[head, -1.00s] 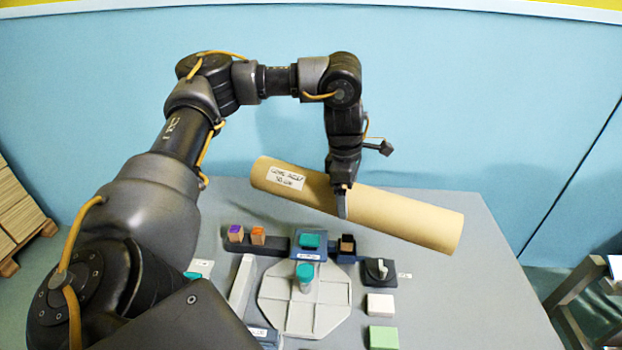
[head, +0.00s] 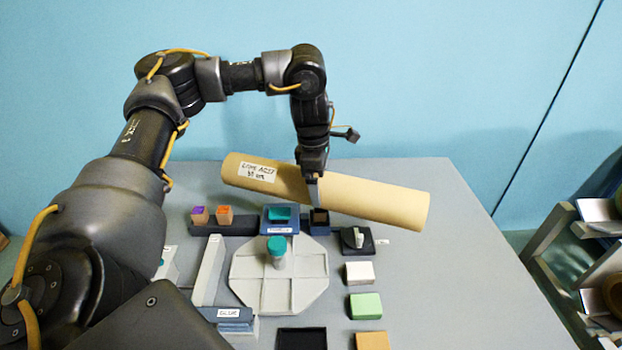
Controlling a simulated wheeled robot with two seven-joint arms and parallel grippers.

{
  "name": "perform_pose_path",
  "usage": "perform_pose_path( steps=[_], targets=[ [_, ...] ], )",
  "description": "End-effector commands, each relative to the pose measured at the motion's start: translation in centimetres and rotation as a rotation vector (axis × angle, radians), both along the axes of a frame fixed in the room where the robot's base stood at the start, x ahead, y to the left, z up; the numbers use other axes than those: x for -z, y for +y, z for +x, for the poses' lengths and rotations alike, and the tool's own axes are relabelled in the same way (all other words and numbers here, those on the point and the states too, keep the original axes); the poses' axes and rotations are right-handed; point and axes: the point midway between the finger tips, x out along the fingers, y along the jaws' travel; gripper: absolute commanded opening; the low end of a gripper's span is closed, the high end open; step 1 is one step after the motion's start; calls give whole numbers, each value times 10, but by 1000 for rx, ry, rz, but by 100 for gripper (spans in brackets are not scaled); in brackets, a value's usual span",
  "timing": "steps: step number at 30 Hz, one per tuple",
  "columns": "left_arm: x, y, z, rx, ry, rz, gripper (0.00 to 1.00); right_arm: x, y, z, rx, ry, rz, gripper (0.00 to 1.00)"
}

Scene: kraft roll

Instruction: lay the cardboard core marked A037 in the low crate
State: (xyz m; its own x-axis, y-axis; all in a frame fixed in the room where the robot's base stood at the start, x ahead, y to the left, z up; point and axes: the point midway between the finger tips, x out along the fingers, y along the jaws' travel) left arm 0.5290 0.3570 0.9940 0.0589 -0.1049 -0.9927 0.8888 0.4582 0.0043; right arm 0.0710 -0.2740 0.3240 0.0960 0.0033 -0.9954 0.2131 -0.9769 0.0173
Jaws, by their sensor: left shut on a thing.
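The cardboard core (head: 370,198) is a long tan tube with a white label near its left end. The label is blurred; it seems to read "CORE A037". My left gripper (head: 313,190) points down and is shut on the core near its middle. The core slants in the picture, its right end lower, across the back part of the table. How high it is above the table I cannot tell. My right gripper is not in view. I see no low crate that I can make out.
The grey table (head: 420,280) bears a pale octagonal tray (head: 250,295) with a teal-capped jar (head: 277,252), small blocks, a black knob unit (head: 357,240) and a dark tray (head: 302,338). A grey shelf rack (head: 560,275) stands at the right. The table's right side is clear.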

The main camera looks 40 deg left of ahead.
Motion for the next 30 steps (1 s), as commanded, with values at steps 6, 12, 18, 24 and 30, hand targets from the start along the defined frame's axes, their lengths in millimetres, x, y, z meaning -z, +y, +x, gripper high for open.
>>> perform_pose_path(
  steps=[6,12,18,24,30],
  targets=[
    [19,0,45,-4,0,-1,32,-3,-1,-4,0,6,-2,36],
    [39,0,81,-3,2,-2,32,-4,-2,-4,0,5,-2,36],
    [69,1,106,-2,1,-1,32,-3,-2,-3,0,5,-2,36],
    [82,1,118,1,0,-2,32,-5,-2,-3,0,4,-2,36],
    [85,2,120,1,0,-1,32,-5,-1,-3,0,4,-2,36]
  ],
)
